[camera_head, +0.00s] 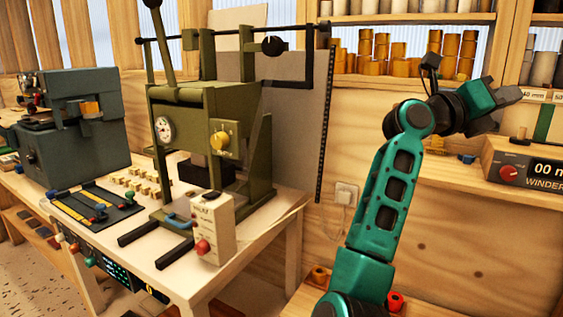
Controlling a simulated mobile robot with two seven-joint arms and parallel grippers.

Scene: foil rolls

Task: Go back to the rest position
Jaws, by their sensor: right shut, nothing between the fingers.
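My right arm (390,190) is teal and black and rises from the bottom right of the head view. Its right gripper (508,95) is raised at the upper right and points right, in front of the shelf wall. The gripper looks shut and holds nothing. It is clear of the bench and touches nothing that I can see. My left gripper is not in view.
A green press (215,120) and a grey-green machine (75,130) stand on the pale bench (245,240) at the left. A winder box (520,175) is at the right, below the gripper. Foil rolls (375,60) fill the shelf behind. A wooden wall backs the arm.

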